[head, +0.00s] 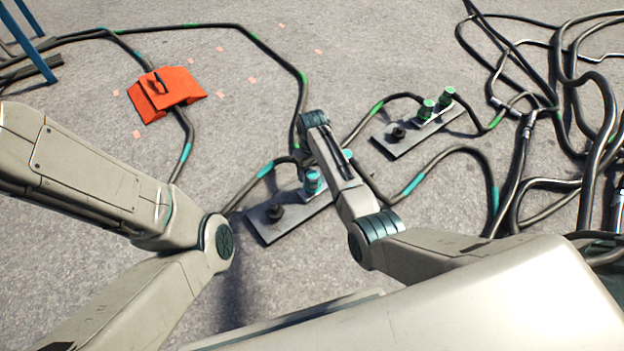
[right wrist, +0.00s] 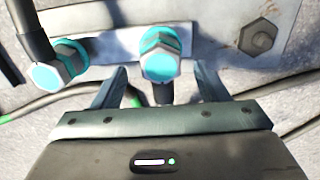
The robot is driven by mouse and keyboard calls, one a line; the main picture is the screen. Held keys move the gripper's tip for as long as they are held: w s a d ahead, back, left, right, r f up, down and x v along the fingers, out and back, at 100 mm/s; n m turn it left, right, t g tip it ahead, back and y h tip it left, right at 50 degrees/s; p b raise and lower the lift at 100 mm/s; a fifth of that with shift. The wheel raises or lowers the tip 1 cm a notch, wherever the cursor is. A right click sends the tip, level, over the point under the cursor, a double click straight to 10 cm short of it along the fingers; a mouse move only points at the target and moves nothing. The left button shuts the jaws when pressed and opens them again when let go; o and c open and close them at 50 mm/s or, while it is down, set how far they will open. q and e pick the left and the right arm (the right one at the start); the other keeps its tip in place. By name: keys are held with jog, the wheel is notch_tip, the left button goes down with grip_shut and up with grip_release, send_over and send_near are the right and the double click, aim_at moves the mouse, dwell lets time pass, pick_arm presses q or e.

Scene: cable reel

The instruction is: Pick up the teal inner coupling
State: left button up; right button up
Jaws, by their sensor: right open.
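The teal inner coupling (right wrist: 160,55) stands on a grey plate (right wrist: 205,20), with a teal collar and a metal hex body. In the right wrist view it is centred between the fingers of my open right gripper (right wrist: 160,78), not clasped. A second teal coupling (right wrist: 62,62) with a black cable is to its left. In the head view the inner coupling (head: 312,182) shows just left of my right forearm, which partly covers the plate (head: 285,222) and the other teal coupling (head: 347,154). My left arm shows, but its gripper is out of frame.
A second plate (head: 400,146) with green couplings (head: 425,110) lies to the right. An orange block (head: 165,92) sits at the upper left. Black cables (head: 590,125) tangle at the right and run over the grey floor. A dark bolt (head: 275,212) is on the plate's near end.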

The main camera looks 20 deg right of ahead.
aim_at(312, 174)
notch_tip(312, 174, down, 4)
jog(key=b, duration=0.3)
jog(key=shift+a, duration=0.1)
jog(key=shift+r, duration=0.1)
jog(key=c, duration=1.2)
jog(key=shift+r, duration=0.1)
